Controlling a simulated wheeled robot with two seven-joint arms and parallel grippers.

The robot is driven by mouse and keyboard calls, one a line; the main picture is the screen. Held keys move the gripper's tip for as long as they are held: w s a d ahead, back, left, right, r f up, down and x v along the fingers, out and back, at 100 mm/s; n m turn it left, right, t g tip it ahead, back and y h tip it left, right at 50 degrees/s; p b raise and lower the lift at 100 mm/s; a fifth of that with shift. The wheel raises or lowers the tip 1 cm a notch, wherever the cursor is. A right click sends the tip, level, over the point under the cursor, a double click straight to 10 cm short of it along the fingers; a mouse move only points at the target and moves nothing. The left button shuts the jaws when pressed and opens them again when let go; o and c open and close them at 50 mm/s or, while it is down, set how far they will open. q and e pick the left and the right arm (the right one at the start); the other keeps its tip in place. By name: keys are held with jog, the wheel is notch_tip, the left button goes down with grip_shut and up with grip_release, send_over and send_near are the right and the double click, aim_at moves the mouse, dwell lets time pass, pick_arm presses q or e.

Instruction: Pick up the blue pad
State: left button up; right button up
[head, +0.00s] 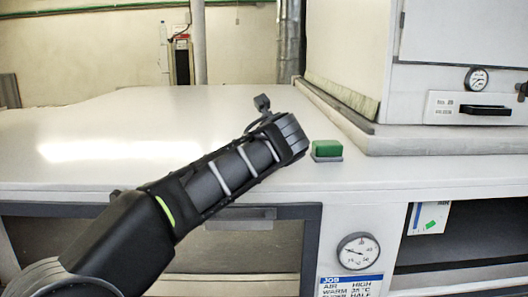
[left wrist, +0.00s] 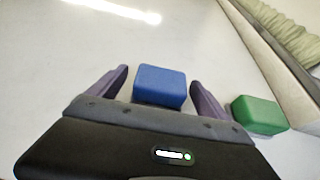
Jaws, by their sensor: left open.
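The blue pad (left wrist: 160,85) is a small block, seen in the left wrist view between the two purple fingers of my left gripper (left wrist: 158,87). The fingers are open, with a gap between the pad and each finger. In the head view my left arm hides the blue pad, and the gripper's fingers do not show there. My right gripper is in neither view.
A green pad (head: 327,149) on a grey base sits just right of my left arm's end; the left wrist view also shows it (left wrist: 259,112). The white tunnel housing (head: 345,60) stands behind it. The white worktop (head: 120,110) is clear at left.

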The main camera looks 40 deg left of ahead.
pick_arm(q)
jog(key=shift+c, duration=0.6)
jog(key=c, duration=1.3)
